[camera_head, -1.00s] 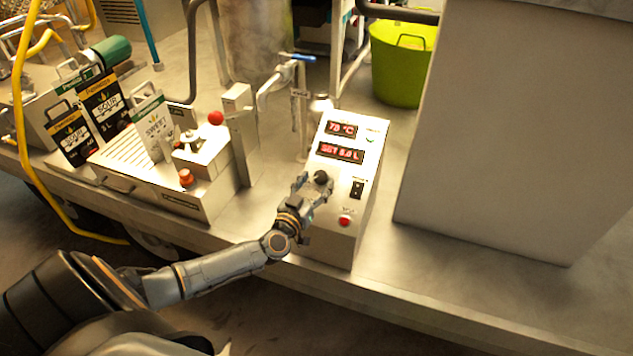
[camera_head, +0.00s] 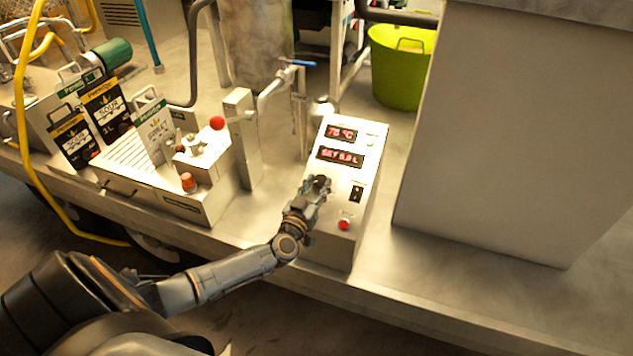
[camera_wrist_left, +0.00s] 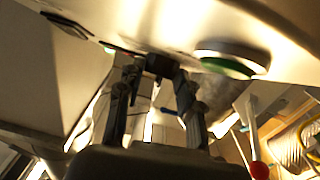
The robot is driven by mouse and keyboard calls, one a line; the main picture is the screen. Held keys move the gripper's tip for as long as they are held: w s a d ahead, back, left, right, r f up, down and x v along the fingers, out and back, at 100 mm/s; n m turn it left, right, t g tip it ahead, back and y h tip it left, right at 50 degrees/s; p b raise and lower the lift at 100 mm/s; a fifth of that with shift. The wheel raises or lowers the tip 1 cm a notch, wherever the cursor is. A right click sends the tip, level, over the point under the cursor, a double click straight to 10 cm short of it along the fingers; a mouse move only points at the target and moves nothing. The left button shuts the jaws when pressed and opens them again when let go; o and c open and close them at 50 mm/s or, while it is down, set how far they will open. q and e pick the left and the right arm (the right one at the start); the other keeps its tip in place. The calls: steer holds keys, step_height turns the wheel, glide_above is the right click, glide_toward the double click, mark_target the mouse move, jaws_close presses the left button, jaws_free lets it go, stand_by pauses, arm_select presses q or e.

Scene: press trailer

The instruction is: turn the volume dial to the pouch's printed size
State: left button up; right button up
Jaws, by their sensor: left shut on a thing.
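The volume dial, a dark knob, is on the sloped face of the white control box (camera_head: 335,225), below two red displays. My left gripper (camera_head: 317,187) is shut on the dial and covers most of it in the head view. In the left wrist view the dial (camera_wrist_left: 158,65) is between the two fingers (camera_wrist_left: 155,85). The lower display (camera_head: 341,156) reads SET and a litre value too blurred to be sure of. A white-labelled pouch (camera_head: 154,132) and two black-labelled pouches (camera_head: 106,108) (camera_head: 73,140) stand at left; their sizes are hard to read. My right gripper is not in view.
A black switch (camera_head: 357,191) and a red button (camera_head: 344,224) are beside and below the dial. A valve with a blue handle (camera_head: 297,62) stands behind the box. A large grey cabinet (camera_head: 510,140) is at right. The trailer deck between is clear.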

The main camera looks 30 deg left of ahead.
arm_select(q)
steer(key=n+y+p, duration=0.2)
steer(key=n+g+y+p, duration=0.1)
steer(key=shift+w+d+r, duration=0.1)
steer(key=shift+d+r, duration=0.1)
steer(key=shift+r, duration=0.05)
steer(key=shift+d+f+n+g+y+p, duration=0.1)
steer(key=shift+f+n+g+y+p, duration=0.15)
steer(key=shift+n+g+y+p, duration=0.5)
steer(key=shift+n+t, duration=0.25)
steer(key=shift+n, duration=0.1)
steer(key=o, duration=1.2)
steer(key=shift+c, duration=0.2)
steer(key=v, duration=1.2)
steer(key=shift+f, duration=0.1)
